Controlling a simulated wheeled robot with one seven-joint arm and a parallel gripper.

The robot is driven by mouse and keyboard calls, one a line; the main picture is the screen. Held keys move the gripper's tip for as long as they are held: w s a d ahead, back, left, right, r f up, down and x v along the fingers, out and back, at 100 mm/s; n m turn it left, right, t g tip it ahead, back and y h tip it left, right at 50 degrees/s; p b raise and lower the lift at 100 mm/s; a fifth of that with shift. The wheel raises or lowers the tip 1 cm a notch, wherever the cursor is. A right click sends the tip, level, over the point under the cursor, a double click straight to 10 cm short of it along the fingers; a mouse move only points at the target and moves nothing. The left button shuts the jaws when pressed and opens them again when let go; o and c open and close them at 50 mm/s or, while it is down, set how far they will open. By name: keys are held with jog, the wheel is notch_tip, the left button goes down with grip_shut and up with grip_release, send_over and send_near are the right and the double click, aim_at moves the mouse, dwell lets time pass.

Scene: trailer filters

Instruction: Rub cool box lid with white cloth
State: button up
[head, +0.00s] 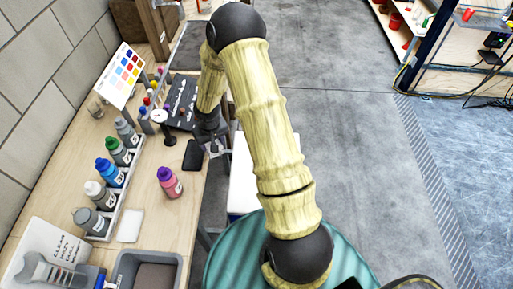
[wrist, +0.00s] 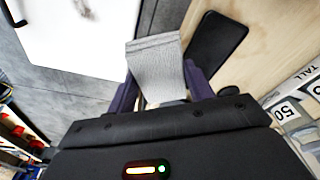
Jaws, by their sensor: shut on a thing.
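My gripper (head: 212,143) is shut on a whitish-grey cloth (wrist: 155,66), which sticks out between its dark purple fingers in the wrist view. In the head view the cloth is small and partly hidden by the gripper. The cool box (head: 241,180) stands beside the bench, largely covered by my arm. Its flat white lid (wrist: 70,38) fills the upper left of the wrist view, with a faint greyish-brown mark (wrist: 84,9) near the top edge. The cloth appears apart from the lid, near the gap between bench and box.
The wooden bench (head: 150,220) on the left holds a row of bottles, a pink bottle (head: 170,183), a black flat object (head: 193,154) and a grey tray (head: 121,268). Clear grey floor (head: 340,120) lies to the right. Shelves (head: 465,75) stand at the far right.

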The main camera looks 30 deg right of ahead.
jog(key=s+d+f+m+b, duration=0.2)
jog(key=d+f+b, duration=0.2)
jog(key=d, duration=0.3)
jog(key=s+d+f+m+b, duration=0.2)
jog(key=d+f+b, duration=0.3)
jog(key=d, duration=0.3)
jog(key=shift+s+d+f+m+h+b, duration=0.15)
jog(key=shift+d+f+m+h+b, duration=0.1)
jog(key=shift+m+h+b, duration=0.25)
jog(key=shift+f, duration=0.1)
